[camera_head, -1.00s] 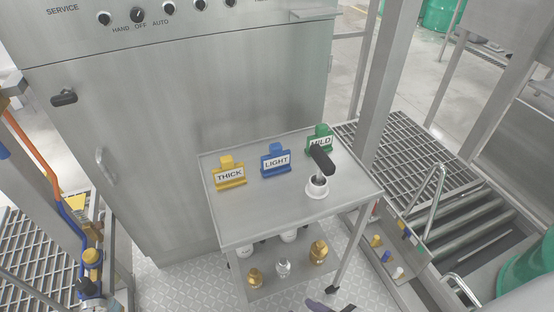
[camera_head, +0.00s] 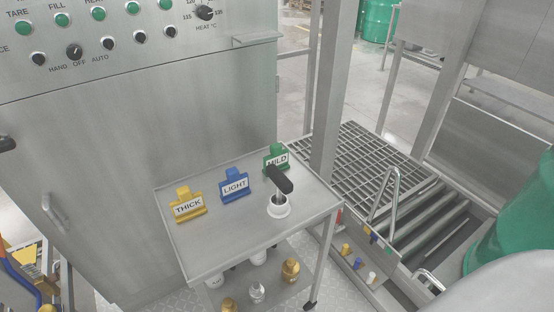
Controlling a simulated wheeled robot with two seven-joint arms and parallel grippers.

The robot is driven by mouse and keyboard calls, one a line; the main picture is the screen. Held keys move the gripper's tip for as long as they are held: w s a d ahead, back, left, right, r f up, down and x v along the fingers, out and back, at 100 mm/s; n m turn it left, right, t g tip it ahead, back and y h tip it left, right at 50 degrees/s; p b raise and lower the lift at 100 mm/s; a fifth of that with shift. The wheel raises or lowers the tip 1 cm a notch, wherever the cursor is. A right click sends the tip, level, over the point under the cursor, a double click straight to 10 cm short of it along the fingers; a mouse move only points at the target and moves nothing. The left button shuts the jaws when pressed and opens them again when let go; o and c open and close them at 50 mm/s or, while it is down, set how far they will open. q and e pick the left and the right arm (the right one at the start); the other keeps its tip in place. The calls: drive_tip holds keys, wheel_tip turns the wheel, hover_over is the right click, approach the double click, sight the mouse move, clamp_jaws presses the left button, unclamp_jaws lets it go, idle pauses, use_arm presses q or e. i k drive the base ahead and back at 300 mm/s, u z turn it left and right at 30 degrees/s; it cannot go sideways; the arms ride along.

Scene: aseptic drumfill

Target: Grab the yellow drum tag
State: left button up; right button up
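The yellow drum tag (camera_head: 188,205), labelled THICK, stands on the left part of the small steel cart top (camera_head: 220,248). The blue tag (camera_head: 234,185), labelled LIGHT, stands to its right. The green tag (camera_head: 275,158), labelled MILD, stands further right and back, partly covered by a black-handled tool (camera_head: 280,182) in a white holder (camera_head: 278,208). Neither of my grippers shows in the head view now.
A steel control cabinet (camera_head: 150,130) with knobs stands behind and left of the cart. A steel post (camera_head: 330,90), floor grating (camera_head: 350,165) and a roller conveyor (camera_head: 420,225) lie to the right. Brass fittings (camera_head: 290,268) sit on the cart's lower shelf. The cart top's front is clear.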

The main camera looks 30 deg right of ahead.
sight(189, 205)
drive_tip(key=k, duration=1.15)
drive_tip(key=u, duration=0.7)
drive_tip(key=i, duration=1.15)
drive_tip(key=z, duration=0.25)
